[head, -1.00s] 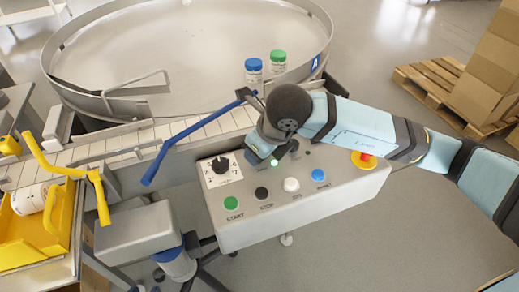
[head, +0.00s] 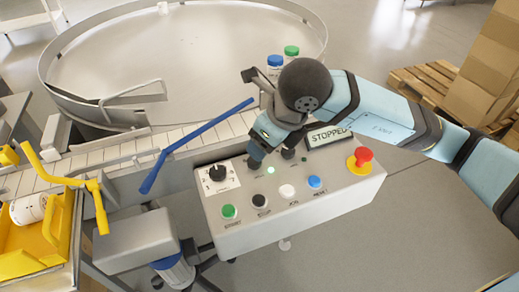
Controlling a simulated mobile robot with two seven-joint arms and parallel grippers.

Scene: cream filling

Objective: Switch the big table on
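The big round metal table (head: 190,60) fills the back. In front of it stands a light grey control box (head: 330,192) with a white-faced dial (head: 217,174), green START (head: 229,212), black (head: 260,201), white (head: 287,191) and blue (head: 314,182) buttons, and a red emergency stop (head: 362,157). Its display (head: 328,136) reads "STOPPED". A small green light (head: 271,170) glows. My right gripper (head: 256,156) points down at the box's back edge, by a black switch (head: 289,154). Its fingers are dark and partly hidden; contact with a switch is unclear. My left gripper is out of view.
A blue rail (head: 195,145) crosses the white conveyor (head: 110,153). A yellow bin (head: 45,235) holding a white jar is at left. Boxes on a pallet (head: 415,86) stand at right.

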